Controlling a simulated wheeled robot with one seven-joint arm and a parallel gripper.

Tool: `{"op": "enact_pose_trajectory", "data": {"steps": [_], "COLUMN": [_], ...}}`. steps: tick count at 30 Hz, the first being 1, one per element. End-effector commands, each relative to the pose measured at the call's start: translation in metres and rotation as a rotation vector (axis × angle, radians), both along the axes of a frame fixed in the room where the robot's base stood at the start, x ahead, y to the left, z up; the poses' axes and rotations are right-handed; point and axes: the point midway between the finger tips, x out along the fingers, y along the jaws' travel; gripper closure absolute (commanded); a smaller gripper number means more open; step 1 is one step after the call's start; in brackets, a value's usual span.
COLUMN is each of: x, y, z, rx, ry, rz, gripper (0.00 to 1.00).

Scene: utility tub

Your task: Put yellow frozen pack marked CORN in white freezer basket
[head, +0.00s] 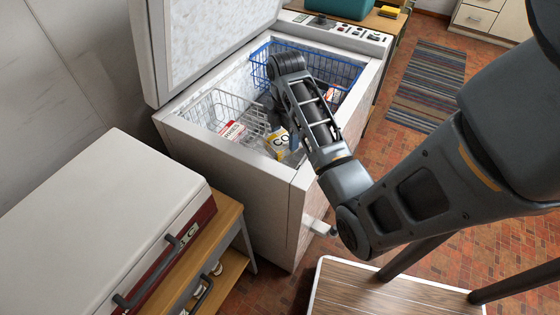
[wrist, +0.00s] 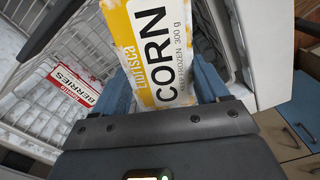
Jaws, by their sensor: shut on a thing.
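The yellow and white pack marked CORN (wrist: 160,45) is between the fingers of my gripper (wrist: 165,85) in the wrist view, and the gripper is shut on it. In the head view the corn pack (head: 279,142) shows inside the open chest freezer, at the near right of the white wire basket. My gripper (head: 280,115) is partly hidden there by the arm. The white freezer basket (head: 222,103) sits at the left in the freezer; it also shows at the left in the wrist view (wrist: 50,45). I cannot tell whether the pack touches the basket.
A red and white pack marked BERRIES (wrist: 75,83) lies in the white basket. A blue wire basket (head: 345,70) holding another pack stands at the freezer's far right. The raised freezer lid (head: 205,40) is behind. A white-topped chest (head: 90,215) stands at the near left.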

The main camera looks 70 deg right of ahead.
Motion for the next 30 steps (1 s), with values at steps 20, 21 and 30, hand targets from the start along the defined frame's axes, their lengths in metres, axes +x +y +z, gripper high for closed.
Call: {"op": "enact_pose_trajectory", "data": {"steps": [20,21,30], "x": [0.000,0.000,0.000], "y": [-0.001,0.000,-0.001], "z": [-0.101,-0.106,-0.114], "rx": [0.000,0.001,-0.002], "ry": [0.000,0.001,-0.001], "rz": [-0.001,-0.001,0.000], "gripper": [0.69,0.69,0.69]}}
